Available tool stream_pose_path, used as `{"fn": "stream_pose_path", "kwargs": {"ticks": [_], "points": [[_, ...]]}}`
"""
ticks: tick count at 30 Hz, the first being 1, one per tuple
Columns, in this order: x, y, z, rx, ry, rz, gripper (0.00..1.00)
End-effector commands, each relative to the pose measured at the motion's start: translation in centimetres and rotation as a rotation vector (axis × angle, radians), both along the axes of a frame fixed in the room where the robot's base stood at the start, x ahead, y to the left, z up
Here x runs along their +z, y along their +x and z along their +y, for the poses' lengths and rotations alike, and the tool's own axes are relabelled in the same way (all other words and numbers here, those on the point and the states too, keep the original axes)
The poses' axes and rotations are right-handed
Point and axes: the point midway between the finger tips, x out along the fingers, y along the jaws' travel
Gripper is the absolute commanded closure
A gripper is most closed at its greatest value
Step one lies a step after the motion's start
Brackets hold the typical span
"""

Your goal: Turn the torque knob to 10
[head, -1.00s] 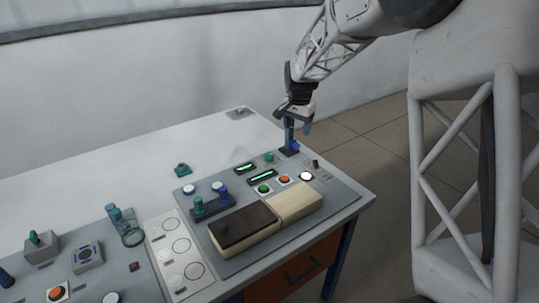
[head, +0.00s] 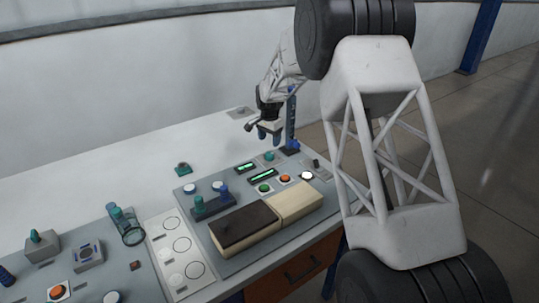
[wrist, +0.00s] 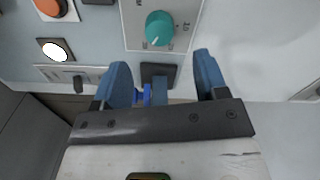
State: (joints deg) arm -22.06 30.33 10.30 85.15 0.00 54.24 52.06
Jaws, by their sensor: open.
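A round teal knob (head: 269,156) stands on a small light plate at the back of the grey control panel. In the wrist view the teal knob (wrist: 159,28) is near the top middle, with a white pointer mark aimed toward the lower left; its scale marks are too small to read. My gripper (head: 270,137) hangs above the panel's back edge, over and just behind the knob. In the wrist view its two blue fingers (wrist: 158,72) are spread wide and empty, and the knob is beyond their tips, untouched.
A dark blue post (head: 291,122) on a blue base stands close to the right of my gripper. Two green displays (head: 262,177), an orange button (head: 285,179), a white button (head: 307,175) and a slider (head: 316,163) sit near the knob. The white table behind is mostly clear.

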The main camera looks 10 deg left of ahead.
Motion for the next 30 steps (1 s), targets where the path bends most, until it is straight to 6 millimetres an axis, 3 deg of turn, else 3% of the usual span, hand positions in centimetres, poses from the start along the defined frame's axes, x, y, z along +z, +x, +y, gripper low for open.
{"fn": "stream_pose_path", "kwargs": {"ticks": [13,30], "points": [[-0.9,0.0,-0.1,0.000,0.000,0.001,0.33],[-6.9,0.0,-0.1,0.000,0.000,0.000,0.33]]}}
